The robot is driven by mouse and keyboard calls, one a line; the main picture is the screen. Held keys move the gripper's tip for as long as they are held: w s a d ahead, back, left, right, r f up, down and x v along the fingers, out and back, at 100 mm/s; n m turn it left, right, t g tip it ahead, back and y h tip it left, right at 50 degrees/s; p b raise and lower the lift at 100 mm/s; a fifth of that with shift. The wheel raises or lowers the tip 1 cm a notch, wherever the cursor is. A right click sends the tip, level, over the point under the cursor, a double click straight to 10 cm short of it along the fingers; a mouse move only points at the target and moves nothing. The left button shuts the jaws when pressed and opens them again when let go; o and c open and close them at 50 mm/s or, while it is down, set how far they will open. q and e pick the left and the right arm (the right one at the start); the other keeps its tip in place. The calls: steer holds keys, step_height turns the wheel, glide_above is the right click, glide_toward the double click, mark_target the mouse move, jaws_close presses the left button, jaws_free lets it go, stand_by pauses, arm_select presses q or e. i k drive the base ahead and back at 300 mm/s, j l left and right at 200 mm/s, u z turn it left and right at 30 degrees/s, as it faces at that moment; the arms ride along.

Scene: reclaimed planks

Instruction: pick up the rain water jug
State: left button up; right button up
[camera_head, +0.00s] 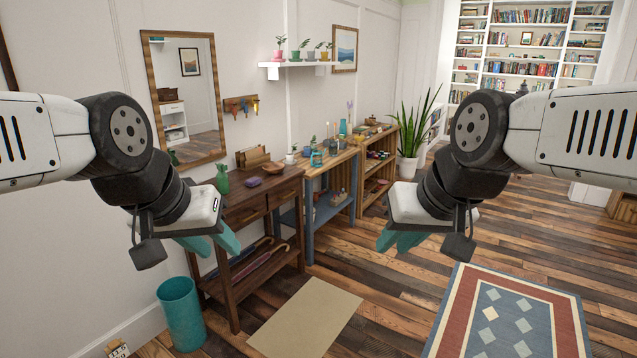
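I cannot make out with certainty which thing is the rain water jug. A small teal vessel (343,127) stands toward the far end of the wall furniture, too small to identify. A green vase-like thing (222,180) stands on the dark wooden console table (262,196). My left gripper (212,243), with teal fingers, hangs in front of the console; its fingers look apart and nothing shows between them. My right gripper (387,238) hangs over the open floor; its fingers are mostly seen edge-on and hold nothing visible.
A teal bin (182,312) stands on the floor by the console. A blue table (335,208) and wooden shelf (376,185) continue along the wall. A beige mat (306,318) and patterned rug (508,325) lie on the floor. A potted plant (410,165) stands farther back.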

mark_target(333, 145)
steer(key=i+z, duration=0.4)
steer(key=i, duration=1.85)
steer(key=i+u, duration=0.1)
steer(key=i, duration=0.65)
steer(key=i+l, duration=0.15)
steer(key=i, duration=0.65)
steer(key=i+l+u, duration=0.15)
steer(key=i, duration=0.6)
steer(key=i+l+u, duration=0.2)
steer(key=i, duration=0.2)
steer(key=i+l+u, duration=0.1)
steer(key=i+u, duration=0.15)
steer(key=i, duration=0.2)
